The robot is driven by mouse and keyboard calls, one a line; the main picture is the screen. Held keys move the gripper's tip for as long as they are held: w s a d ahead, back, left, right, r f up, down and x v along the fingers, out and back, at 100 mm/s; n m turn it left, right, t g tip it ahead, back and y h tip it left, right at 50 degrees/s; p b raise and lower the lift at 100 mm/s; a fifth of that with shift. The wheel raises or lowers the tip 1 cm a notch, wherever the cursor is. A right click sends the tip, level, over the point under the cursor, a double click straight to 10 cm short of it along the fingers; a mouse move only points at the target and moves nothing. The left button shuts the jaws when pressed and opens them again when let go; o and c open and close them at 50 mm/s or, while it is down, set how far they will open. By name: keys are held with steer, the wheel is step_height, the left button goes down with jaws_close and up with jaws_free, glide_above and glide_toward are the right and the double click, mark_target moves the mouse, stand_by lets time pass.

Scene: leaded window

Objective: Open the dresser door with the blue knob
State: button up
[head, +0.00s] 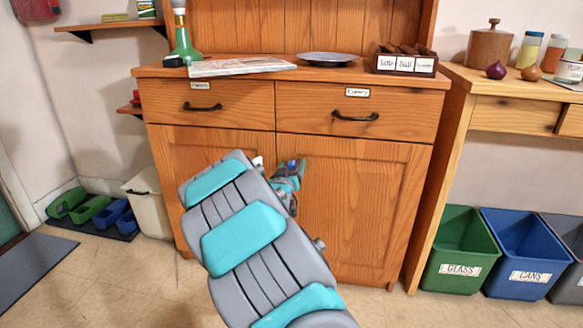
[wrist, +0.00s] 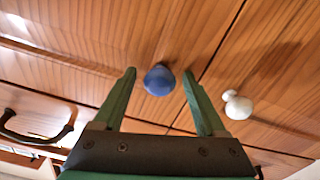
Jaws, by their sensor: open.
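The dresser (head: 206,68) is wooden, with two drawers above two shut doors. The blue knob (wrist: 158,80) is on the right-hand door (head: 362,205) in the head view, near the seam between the doors. My gripper (wrist: 159,74) is open, with one green finger on each side of the blue knob in the wrist view. I cannot tell whether the fingers touch it. A white knob (wrist: 238,105) is on the other door, outside the fingers. In the head view my arm covers much of the left door (head: 185,152), and my gripper (head: 287,176) is partly hidden.
Dark drawer handles (head: 354,116) stick out above the doors. A wooden side table (head: 455,125) stands close on the right, with a green bin (head: 461,240) and a blue bin (head: 525,245) beneath. A pale bin (head: 148,205) stands on the left. Floor in front of the right door is clear.

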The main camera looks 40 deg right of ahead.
steer(key=shift+c, duration=0.2)
jaws_close()
stand_by(0.3)
stand_by(0.8)
